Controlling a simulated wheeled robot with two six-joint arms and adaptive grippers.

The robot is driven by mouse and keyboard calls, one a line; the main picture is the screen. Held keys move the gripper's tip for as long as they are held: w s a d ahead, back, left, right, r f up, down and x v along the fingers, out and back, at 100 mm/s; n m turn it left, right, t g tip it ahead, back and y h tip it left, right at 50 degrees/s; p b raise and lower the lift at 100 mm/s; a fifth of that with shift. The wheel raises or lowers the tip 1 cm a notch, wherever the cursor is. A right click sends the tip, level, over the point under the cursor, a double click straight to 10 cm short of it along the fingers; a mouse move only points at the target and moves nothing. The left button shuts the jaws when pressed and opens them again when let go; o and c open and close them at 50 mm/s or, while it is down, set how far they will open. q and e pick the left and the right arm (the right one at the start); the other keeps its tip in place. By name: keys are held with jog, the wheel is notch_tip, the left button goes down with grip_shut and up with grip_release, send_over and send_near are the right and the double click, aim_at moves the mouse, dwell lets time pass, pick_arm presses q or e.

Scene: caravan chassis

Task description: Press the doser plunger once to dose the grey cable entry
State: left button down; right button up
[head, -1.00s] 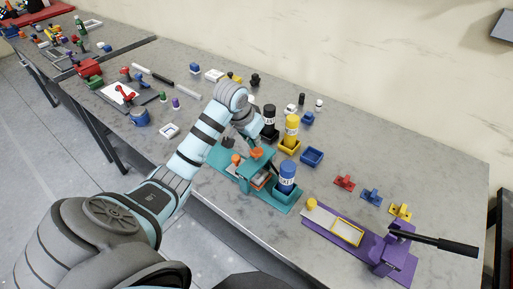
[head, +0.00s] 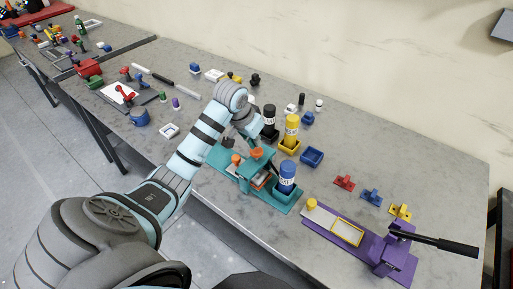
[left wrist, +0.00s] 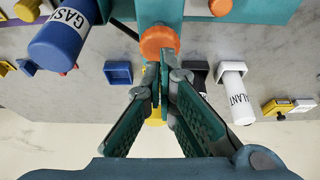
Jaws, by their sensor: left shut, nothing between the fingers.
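The teal doser (head: 250,172) stands near the table's front edge with an orange plunger cap (head: 257,153) on top. The cap also shows in the left wrist view (left wrist: 159,40). My left gripper (head: 252,141) is shut and empty, with its fingertips close above the cap. In the left wrist view the fingertips (left wrist: 161,72) lie just beside the cap's edge; I cannot tell whether they touch it. A small orange knob (head: 236,159) is on the doser's left. The grey cable entry is not clearly made out under the doser's top. My right gripper is not in view.
A blue bottle (head: 287,175) stands at the doser's right, with yellow (head: 291,130) and black (head: 269,119) bottles behind. An empty blue tray (head: 312,157) is beside them. A purple press (head: 375,252) with a long black handle is at right. Bare table lies between.

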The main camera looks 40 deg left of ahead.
aim_at(255, 150)
pick_arm(q)
jog(key=shift+f, duration=0.1)
jog(key=shift+f, duration=1.25)
notch_tip(255, 150, up, 2)
jog(key=shift+r+p, duration=0.2)
jog(key=shift+p, duration=0.3)
notch_tip(255, 150, up, 7)
jog(key=shift+f, duration=0.2)
